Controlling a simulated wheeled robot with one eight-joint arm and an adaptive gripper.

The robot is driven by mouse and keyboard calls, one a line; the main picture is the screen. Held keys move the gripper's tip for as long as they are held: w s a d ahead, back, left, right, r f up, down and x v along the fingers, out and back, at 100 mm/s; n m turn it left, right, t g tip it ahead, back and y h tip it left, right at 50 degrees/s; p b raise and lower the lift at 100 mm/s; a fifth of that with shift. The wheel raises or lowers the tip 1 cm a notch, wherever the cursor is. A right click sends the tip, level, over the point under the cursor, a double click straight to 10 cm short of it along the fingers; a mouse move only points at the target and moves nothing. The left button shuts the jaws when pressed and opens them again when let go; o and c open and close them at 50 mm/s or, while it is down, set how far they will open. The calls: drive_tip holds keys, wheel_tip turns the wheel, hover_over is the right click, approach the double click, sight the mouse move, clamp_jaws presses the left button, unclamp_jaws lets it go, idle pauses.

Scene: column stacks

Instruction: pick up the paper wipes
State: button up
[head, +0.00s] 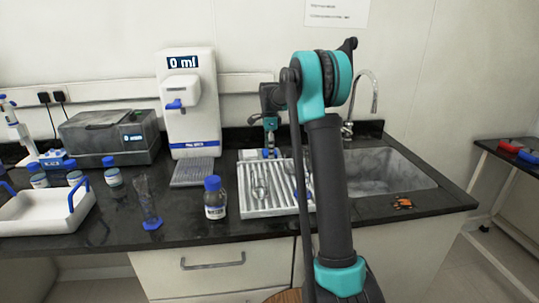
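I cannot make out anything that is clearly the paper wipes in the head view; my arm hides part of the counter and sink. My gripper (269,152) is small in this view, pointing down over the back of the white drying rack (248,206). Blue parts show at its tip, and I cannot tell whether they belong to it or to something behind it. Whether its fingers are open or shut is too small to tell.
The sink (405,176) has a tall tap (374,92). A small orange-and-black item (402,202) lies in front.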

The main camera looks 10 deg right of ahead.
drive_tip(key=c, duration=0.5)
drive_tip(key=shift+r, duration=0.15)
wheel_tip(320, 180, up, 20)
idle(0.3)
